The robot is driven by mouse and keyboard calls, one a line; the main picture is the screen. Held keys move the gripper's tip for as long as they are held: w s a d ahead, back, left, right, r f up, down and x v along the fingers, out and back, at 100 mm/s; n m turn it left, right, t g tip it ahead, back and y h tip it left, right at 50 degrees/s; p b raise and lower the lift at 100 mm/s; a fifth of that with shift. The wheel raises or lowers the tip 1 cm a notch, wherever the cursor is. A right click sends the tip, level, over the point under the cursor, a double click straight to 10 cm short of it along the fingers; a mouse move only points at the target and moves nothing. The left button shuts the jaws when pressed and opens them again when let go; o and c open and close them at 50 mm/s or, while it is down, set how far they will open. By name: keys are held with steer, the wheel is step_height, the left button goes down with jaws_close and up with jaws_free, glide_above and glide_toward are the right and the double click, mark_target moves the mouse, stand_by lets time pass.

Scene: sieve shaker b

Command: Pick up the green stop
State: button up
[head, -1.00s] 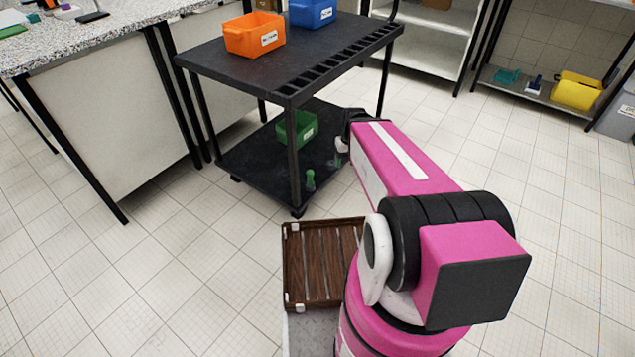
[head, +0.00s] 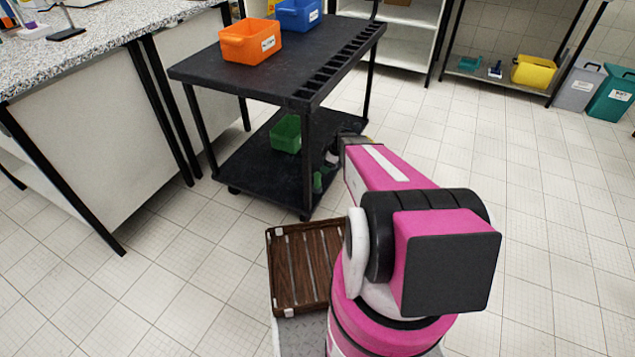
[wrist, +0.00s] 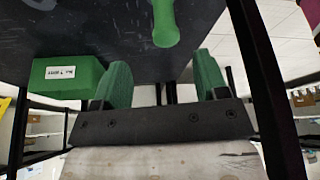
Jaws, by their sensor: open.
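The green stop (head: 317,182) stands on the cart's black lower shelf (head: 262,178), near its front corner post. In the wrist view the stop (wrist: 165,22) shows at the top, with its rounded end toward my gripper. My gripper (wrist: 161,72) is open, with two green fingers apart and nothing between them. The stop is beyond the fingertips and roughly in line with the gap; they do not appear to touch. In the head view my gripper (head: 332,152) is small and partly hidden by my pink arm, beside the lower shelf.
A green bin (head: 286,134) sits on the lower shelf; it is left of the fingers in the wrist view (wrist: 68,75). Cart posts (head: 307,160) stand close to my gripper. Orange (head: 250,42) and blue (head: 298,14) bins are on the cart top. Floor to the right is clear.

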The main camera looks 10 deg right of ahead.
mark_target(319, 174)
steer(key=shift+a+x, duration=0.2)
steer(key=shift+x, duration=2.35)
steer(key=shift+a+x, duration=0.2)
steer(key=shift+x, duration=2.3)
steer(key=shift+s+r, duration=0.15)
steer(key=shift+s, duration=0.05)
steer(key=c, duration=1)
